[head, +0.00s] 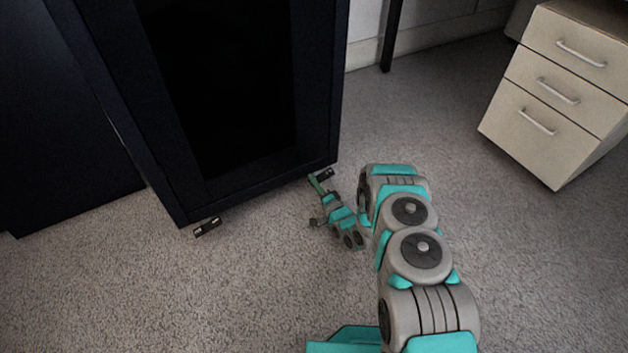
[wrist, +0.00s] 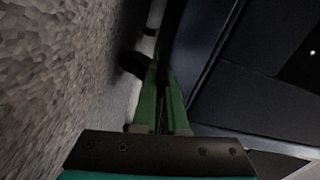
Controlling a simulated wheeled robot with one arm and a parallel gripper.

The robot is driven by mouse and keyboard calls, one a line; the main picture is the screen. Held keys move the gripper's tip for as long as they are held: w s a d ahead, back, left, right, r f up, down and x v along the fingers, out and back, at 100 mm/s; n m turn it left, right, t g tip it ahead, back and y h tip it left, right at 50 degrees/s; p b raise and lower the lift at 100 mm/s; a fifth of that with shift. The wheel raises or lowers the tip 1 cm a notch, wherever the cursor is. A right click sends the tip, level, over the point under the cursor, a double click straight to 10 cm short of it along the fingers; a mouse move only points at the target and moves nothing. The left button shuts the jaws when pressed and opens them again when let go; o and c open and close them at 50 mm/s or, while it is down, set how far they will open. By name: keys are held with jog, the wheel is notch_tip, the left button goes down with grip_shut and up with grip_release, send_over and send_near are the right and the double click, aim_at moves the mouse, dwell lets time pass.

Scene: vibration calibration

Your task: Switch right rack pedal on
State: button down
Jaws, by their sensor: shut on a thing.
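The black rack (head: 318,100) stands on the carpet at the upper left in the head view. The right rack pedal (head: 325,174), small and dark, sticks out at the rack's lower right corner. The left rack pedal (head: 207,227) sticks out at its lower left corner. My gripper (head: 314,178) is down low at the right pedal. In the wrist view its green fingers (wrist: 161,68) are close together at the rack's lower edge, shut on the right pedal. The grip itself is mostly hidden, and I cannot tell the pedal's on or off state.
A pale drawer cabinet (head: 555,95) with several handles stands at the right. A dark table leg (head: 391,36) stands near the back wall. A dark panel or cabinet (head: 60,130) is left of the rack. The grey carpet (head: 240,300) in front is clear.

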jog(key=c, duration=1)
grip_release()
jog(key=shift+o, duration=0.2)
jog(key=shift+s+d, duration=0.1)
jog(key=p+v, duration=0.1)
jog(key=v, duration=0.6)
jog(key=shift+s+d, duration=0.15)
jog(key=shift+s, duration=0.1)
